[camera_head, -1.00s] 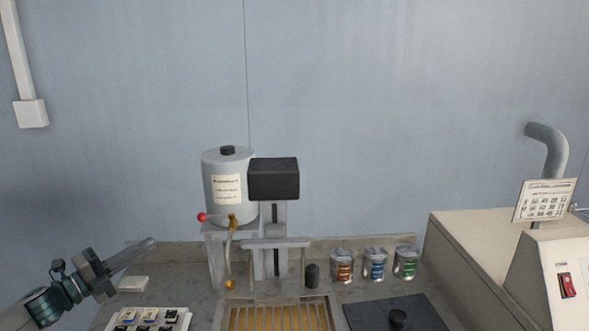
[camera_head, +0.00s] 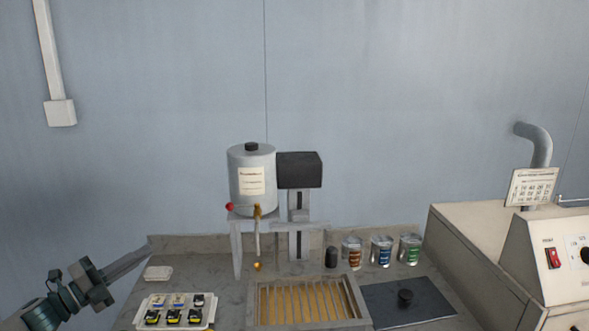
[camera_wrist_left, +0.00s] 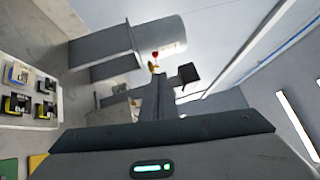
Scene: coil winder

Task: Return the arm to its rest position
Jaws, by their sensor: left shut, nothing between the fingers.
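My left arm comes in from the lower left in the head view, and my left gripper (camera_head: 146,248) points up and to the right. Its fingers are shut with nothing between them. It is in the air at the left end of the bench, apart from the objects there. In the left wrist view the shut fingers (camera_wrist_left: 161,84) stick out past the gripper's body, with the dispenser behind them. My right gripper is not in view.
A tray of small parts (camera_head: 172,312) and a white block (camera_head: 158,273) lie close to my left arm. The dispenser tank (camera_head: 252,182) stands mid-bench. A slatted tray (camera_head: 352,296), several cans (camera_head: 381,252) and a dark lidded plate (camera_head: 435,297) are further right, beside a beige machine (camera_head: 485,240).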

